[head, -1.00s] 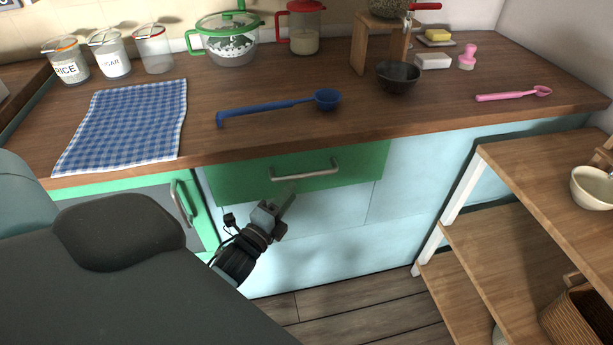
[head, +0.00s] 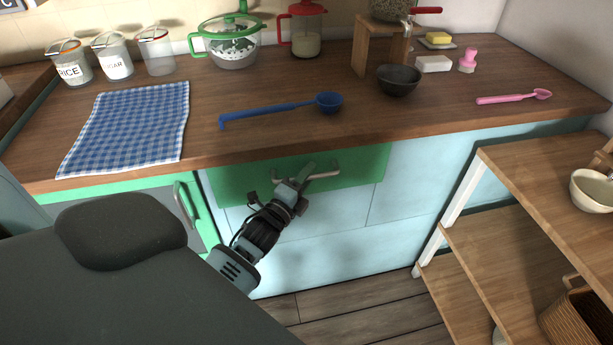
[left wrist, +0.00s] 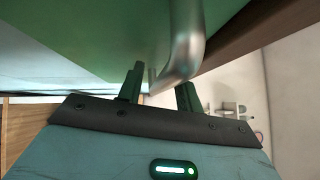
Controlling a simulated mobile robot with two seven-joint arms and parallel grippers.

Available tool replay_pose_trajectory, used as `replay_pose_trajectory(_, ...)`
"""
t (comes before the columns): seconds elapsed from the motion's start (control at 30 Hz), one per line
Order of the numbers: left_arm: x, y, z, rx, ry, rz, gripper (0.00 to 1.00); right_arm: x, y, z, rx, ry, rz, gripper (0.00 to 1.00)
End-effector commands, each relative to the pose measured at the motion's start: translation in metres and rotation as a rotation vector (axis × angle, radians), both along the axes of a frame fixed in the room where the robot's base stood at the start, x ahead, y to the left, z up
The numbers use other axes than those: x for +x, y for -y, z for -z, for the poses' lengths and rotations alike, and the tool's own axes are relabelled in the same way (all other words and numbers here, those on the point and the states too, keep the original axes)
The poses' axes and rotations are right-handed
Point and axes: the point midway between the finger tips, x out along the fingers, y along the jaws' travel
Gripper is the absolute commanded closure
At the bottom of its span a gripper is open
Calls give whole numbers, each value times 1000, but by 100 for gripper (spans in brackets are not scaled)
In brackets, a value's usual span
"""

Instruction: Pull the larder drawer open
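The green drawer front (head: 362,166) sits under the wooden counter and looks closed. Its silver bar handle (head: 326,175) is partly hidden by my left gripper (head: 299,174), which is at the handle's left part. In the left wrist view, the curved end of the handle (left wrist: 186,45) comes down between the two spread fingers of the left gripper (left wrist: 160,84). The green drawer front (left wrist: 100,30) fills the upper left there. The fingers stand apart, and I cannot tell whether either touches the bar. My right gripper is not in view.
A green-framed door with its own handle (head: 184,204) is to the left. A blue ladle (head: 265,109), a checked cloth (head: 130,125) and a dark bowl (head: 398,80) are on the counter (head: 420,118). Wooden shelves (head: 500,240) stand at the right. The floor before the drawer is clear.

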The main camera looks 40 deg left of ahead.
Motion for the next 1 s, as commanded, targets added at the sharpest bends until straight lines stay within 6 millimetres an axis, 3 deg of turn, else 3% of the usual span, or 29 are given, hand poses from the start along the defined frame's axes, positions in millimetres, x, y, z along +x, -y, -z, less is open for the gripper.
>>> replay_pose_trajectory(0.07,0,0,0,0,0,0,67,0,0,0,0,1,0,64)
replay_pose_trajectory(0.3,0,0,0,0,0,0,99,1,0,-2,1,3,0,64)
replay_pose_trajectory(0.67,-1,1,0,-1,0,0,100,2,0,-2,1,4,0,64)
replay_pose_trajectory(1.0,-22,25,0,-3,-2,-1,100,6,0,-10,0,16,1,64)
